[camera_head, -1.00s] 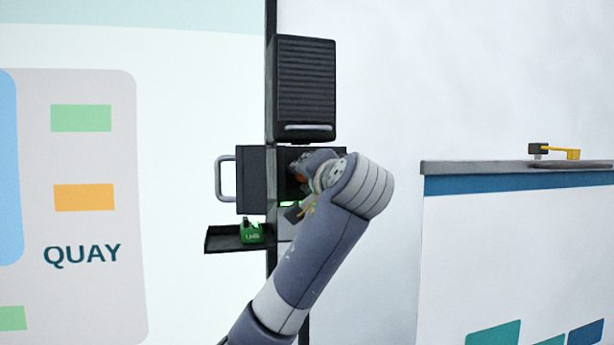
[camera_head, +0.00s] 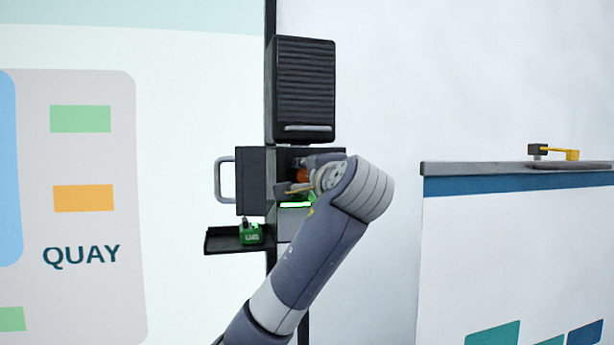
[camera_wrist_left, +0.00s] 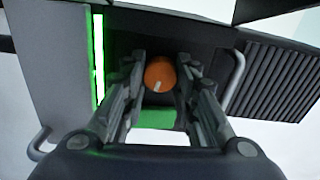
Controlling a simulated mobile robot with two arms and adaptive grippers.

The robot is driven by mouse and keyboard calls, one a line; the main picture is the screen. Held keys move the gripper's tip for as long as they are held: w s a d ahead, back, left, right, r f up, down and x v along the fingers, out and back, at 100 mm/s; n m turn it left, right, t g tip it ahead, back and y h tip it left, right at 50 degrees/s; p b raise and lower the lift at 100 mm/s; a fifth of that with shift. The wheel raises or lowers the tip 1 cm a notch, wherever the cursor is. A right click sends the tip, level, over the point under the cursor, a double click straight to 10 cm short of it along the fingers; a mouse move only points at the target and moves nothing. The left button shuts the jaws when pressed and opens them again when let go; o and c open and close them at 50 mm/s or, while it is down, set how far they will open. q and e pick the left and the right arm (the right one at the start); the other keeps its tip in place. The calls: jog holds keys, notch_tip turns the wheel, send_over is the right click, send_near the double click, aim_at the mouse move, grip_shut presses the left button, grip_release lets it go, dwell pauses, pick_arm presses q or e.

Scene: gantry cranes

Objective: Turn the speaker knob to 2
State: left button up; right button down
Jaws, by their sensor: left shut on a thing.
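The orange round speaker knob (camera_wrist_left: 160,75) with a pale pointer mark sits on a dark panel in the left wrist view. A small part of the knob (camera_head: 303,173) also shows in the head view. My left gripper (camera_wrist_left: 166,68) has one finger on each side of the knob and is shut on it. In the head view my left gripper (camera_head: 298,178) is at the dark box's front, partly hidden by my wrist. I cannot read any numbers around the knob. My right gripper is not in view.
A ribbed black box (camera_head: 305,85) with a handle hangs just above. A glowing green strip (camera_head: 295,204) lies below the knob panel. A small green item (camera_head: 251,235) rests on a dark shelf (camera_head: 222,243) at lower left. A grey handle (camera_head: 222,180) sticks out left.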

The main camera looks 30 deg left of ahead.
pick_arm(q)
jog(key=shift+r, duration=0.1)
jog(key=o, duration=1)
jog(key=shift+w, duration=0.1)
jog(key=shift+o, duration=0.2)
jog(key=shift+d, duration=0.1)
jog(key=v, duration=1.1)
jog(key=shift+s+d, duration=0.25)
jog(key=shift+s, duration=0.1)
